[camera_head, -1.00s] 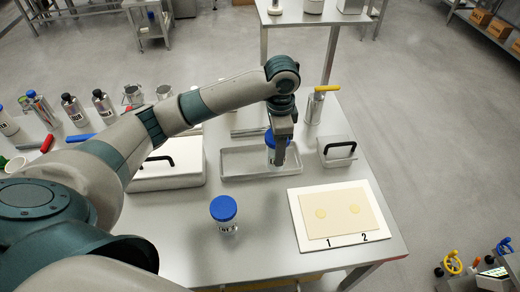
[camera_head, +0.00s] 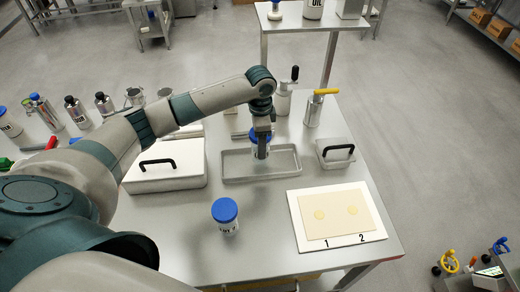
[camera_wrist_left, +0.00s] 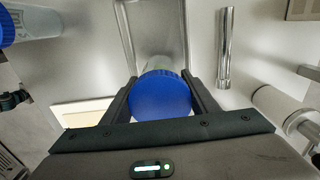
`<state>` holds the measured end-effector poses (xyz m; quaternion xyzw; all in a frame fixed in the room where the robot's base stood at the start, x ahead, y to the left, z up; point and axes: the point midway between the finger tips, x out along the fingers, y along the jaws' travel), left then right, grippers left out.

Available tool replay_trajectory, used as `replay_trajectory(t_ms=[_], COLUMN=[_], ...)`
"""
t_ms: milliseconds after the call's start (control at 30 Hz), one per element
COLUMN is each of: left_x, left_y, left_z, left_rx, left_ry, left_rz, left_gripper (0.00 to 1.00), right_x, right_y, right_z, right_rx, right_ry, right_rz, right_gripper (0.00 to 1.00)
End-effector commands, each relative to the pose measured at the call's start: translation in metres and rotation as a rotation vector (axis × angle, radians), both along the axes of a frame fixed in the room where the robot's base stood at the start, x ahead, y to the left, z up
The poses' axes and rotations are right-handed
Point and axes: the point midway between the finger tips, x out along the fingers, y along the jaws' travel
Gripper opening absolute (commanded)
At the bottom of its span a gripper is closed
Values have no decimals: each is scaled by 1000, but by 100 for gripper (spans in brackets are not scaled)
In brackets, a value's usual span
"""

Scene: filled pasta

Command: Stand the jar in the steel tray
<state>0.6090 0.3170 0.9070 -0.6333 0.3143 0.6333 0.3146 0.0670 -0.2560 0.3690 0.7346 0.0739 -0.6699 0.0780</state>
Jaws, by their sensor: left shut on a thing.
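A clear jar with a blue lid (camera_head: 260,134) is held over the left-middle part of the steel tray (camera_head: 287,174). My left gripper (camera_head: 262,142) is shut on it from above. In the left wrist view the blue lid (camera_wrist_left: 160,97) sits between the two fingers (camera_wrist_left: 163,88). The jar looks upright. Its lower end is within the tray's outline, but I cannot tell if it touches the tray floor. My right gripper is not in view.
A second blue-lidded jar (camera_head: 225,215) stands in front of the tray. A white lidded box (camera_head: 165,178) is left, a small lidded container (camera_head: 335,153) right, and a numbered board (camera_head: 338,215) front right. Yellow-handled (camera_head: 315,108) and black-handled (camera_head: 285,98) dispensers stand behind.

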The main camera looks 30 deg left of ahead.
Motion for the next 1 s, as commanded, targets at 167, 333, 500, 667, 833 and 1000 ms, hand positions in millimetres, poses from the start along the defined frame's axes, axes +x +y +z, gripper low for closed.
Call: replay_trajectory(t_ms=[167, 333, 500, 667, 833, 1000], left_x=[-1, -1, -1, -1, -1, -1], left_y=[0, 0, 0, 0, 0, 0], left_z=[-16, -35, -38, -38, -40, -40], left_rx=[1, 0, 1, 1, 0, 1], left_ry=[4, 3, 1, 1, 0, 1], left_rz=[1, 0, 0, 0, 0, 0], left_gripper=[28, 28, 28, 28, 68, 73], right_x=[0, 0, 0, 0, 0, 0], right_y=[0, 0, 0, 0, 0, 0], right_z=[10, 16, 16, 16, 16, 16], right_rx=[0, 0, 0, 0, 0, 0], right_ry=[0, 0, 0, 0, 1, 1], right_rz=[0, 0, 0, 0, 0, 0], right_gripper=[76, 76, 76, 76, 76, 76])
